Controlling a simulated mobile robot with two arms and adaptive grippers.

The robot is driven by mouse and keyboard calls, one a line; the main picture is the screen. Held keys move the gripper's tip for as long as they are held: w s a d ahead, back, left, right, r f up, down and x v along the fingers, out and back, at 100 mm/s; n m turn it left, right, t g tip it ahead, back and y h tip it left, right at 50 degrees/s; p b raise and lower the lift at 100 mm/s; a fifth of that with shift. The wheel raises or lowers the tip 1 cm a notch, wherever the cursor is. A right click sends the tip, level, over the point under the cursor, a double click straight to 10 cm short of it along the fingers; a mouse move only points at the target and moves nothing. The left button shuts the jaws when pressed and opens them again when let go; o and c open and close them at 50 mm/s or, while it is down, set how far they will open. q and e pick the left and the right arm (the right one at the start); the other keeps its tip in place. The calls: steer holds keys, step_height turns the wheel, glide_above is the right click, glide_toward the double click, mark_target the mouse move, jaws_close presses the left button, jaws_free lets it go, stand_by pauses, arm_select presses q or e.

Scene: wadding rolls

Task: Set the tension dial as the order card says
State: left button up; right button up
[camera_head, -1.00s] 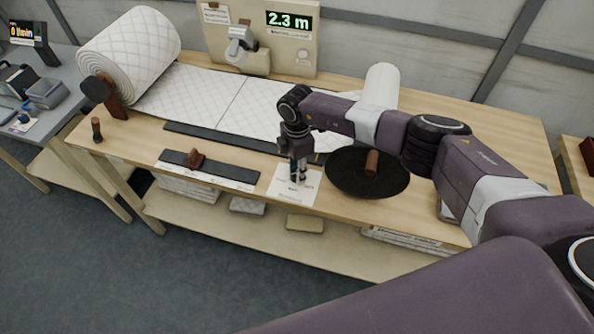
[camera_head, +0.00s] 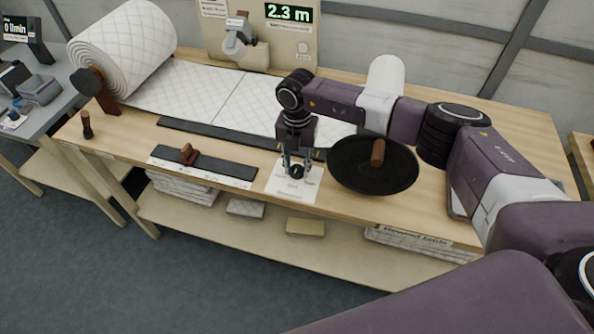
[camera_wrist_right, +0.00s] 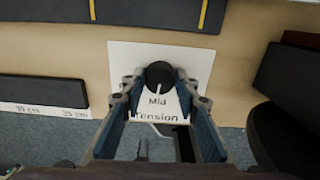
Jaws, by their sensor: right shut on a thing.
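The tension dial is a round black knob (camera_wrist_right: 160,74) on a white plate (camera_wrist_right: 196,60) at the front edge of the wooden table. In the right wrist view, the words "Mid" and "Tension" show on the plate, and a pale mark on the knob points towards "Mid". My right gripper (camera_head: 297,172) points down over the plate. Its two fingers (camera_wrist_right: 160,88) are shut on the knob, one on each side. Other lettering on the plate is small or hidden by the fingers. A small white card (camera_head: 213,7) on the back panel is unreadable. My left gripper is not in view.
A black round turntable (camera_head: 345,178) with a brown handle is close right of the plate. A dark ruler rail (camera_head: 225,175) with a brown slider lies to its left. A large quilted roll (camera_head: 125,50) stands at the back left. The display (camera_head: 289,13) reads 2.3 m.

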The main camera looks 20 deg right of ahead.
mark_target(297, 168)
steer(key=n+b, duration=0.3)
steer(key=shift+w+f+n, duration=0.1)
steer(key=shift+f+n, duration=0.05)
steer(key=shift+n, duration=0.25)
steer(key=n+b, duration=0.3)
steer(key=shift+n, duration=0.3)
steer(key=n+b, duration=0.2)
steer(key=n, duration=0.1)
steer(key=shift+b, duration=0.4)
steer(key=shift+n+b, duration=0.75)
steer(key=shift+n, duration=0.55)
steer(key=shift+r, duration=0.2)
steer(key=o, duration=1.1)
steer(key=shift+o, duration=0.2)
step_height(297, 168, up, 12)
